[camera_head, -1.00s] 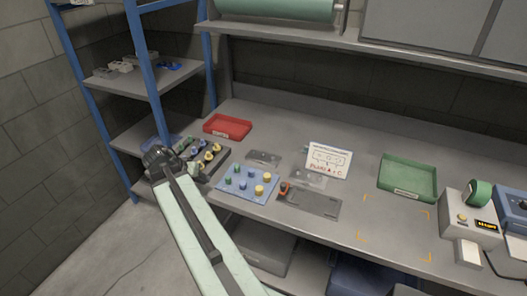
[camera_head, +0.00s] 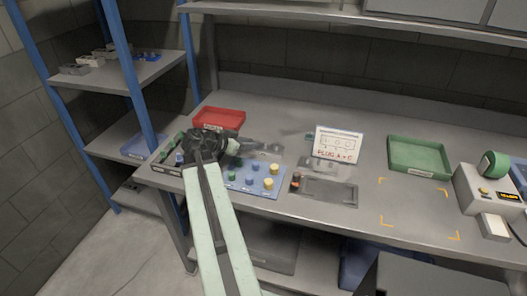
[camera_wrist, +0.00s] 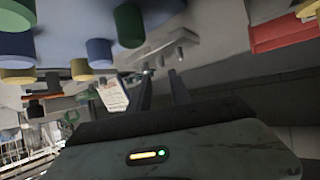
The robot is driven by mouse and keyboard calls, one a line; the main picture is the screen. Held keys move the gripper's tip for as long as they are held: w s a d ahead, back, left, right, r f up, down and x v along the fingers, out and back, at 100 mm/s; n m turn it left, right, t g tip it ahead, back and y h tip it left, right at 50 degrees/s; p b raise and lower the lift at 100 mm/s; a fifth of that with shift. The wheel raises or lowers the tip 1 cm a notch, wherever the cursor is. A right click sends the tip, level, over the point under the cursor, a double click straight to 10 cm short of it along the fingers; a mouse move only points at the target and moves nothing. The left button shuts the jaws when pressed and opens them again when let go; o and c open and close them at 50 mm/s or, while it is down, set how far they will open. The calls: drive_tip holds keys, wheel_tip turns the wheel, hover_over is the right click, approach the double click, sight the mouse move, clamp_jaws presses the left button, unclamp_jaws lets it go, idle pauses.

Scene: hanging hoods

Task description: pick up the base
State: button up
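I cannot tell for sure which part is the base. A grey piece (camera_head: 268,149) lies on the bench just right of my gripper (camera_head: 244,146) in the head view. In the wrist view, a pale grey piece with short round studs (camera_wrist: 158,42) shows beyond my fingertips (camera_wrist: 160,76). The two dark fingers stand apart with nothing seen between them. Another grey piece (camera_head: 318,163) lies in front of the white sign (camera_head: 338,145), which reads PLUG A + C.
A blue board (camera_head: 262,190) with green, blue and yellow pegs lies close below my gripper. A red tray (camera_head: 219,118) is behind it. A grey fixture plate (camera_head: 325,192), a green tray (camera_head: 418,156) and a device with a display (camera_head: 485,188) are to the right. A blue-posted shelf is left.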

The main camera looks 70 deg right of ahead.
sight(262, 149)
drive_tip(key=b+x, duration=0.3)
drive_tip(key=x, duration=0.4)
drive_tip(key=shift+w+d+f, duration=0.1)
drive_tip(key=shift+d+f, duration=0.1)
drive_tip(key=shift+f, duration=0.05)
drive_tip(key=shift+d, duration=0.1)
drive_tip(key=shift+r, duration=0.15)
clamp_jaws()
idle(0.9)
